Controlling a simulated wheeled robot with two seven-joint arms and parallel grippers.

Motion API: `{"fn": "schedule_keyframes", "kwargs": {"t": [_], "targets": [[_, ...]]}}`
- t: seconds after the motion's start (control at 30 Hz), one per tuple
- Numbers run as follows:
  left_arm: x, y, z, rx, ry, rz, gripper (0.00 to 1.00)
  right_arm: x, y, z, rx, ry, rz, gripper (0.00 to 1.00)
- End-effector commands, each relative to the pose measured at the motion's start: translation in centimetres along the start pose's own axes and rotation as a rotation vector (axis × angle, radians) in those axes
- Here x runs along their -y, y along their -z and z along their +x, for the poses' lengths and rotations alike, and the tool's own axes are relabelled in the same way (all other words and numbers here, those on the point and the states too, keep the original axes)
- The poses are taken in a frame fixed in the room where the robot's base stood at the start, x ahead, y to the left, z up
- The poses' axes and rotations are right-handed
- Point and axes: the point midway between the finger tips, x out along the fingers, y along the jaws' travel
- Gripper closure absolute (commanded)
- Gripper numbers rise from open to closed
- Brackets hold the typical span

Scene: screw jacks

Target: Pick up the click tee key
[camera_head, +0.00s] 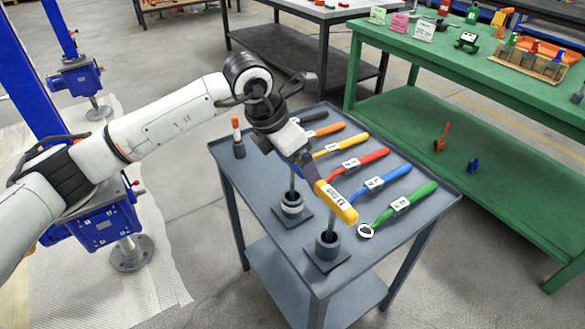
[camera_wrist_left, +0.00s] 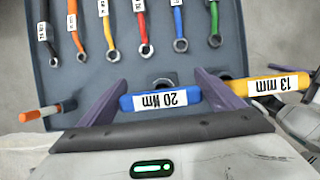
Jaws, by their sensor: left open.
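The click tee key is most likely the blue crossbar marked 20 Nm (camera_wrist_left: 160,99), seen in the left wrist view between my left gripper's (camera_wrist_left: 160,80) two purple fingers. In the head view its bar is hidden behind my left gripper (camera_head: 302,170); a thin shaft below stands in the rear socket holder (camera_head: 292,204). My left gripper is open, with a finger near each end of the blue bar; I cannot tell whether they touch it. A second tee key with a yellow bar marked 13 mm (camera_head: 336,202) stands upright in the front holder (camera_head: 328,245). My right gripper is out of view.
The grey cart top (camera_head: 385,240) carries a row of ring wrenches, including a green (camera_head: 405,202), a blue (camera_head: 385,180) and a red one (camera_head: 358,163). An orange-topped tool (camera_head: 236,130) stands at the cart's left. A green workbench (camera_head: 450,75) is beyond.

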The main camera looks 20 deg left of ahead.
Motion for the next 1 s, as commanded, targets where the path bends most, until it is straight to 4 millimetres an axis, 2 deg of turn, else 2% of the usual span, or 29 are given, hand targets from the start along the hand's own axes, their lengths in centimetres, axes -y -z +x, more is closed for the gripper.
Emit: {"fn": "schedule_keyframes", "kwargs": {"t": [0.27, 0.5, 0.57, 0.83, 1.0], "targets": [[0.0, 0.0, 0.3, 0.000, -0.001, 0.000, 0.14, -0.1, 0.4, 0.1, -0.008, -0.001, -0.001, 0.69], [0.0, 0.0, 0.3, 0.000, 0.000, 0.000, 0.55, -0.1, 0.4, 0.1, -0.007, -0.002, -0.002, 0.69], [0.0, -0.1, 0.2, 0.002, -0.001, 0.000, 0.62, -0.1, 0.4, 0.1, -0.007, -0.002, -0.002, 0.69], [0.0, -0.3, -0.2, 0.004, -0.001, 0.000, 0.62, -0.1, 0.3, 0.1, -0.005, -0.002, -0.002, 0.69], [0.0, -1.4, -2.7, 0.007, -0.003, 0.002, 0.62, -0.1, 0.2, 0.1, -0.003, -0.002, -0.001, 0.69]]}}
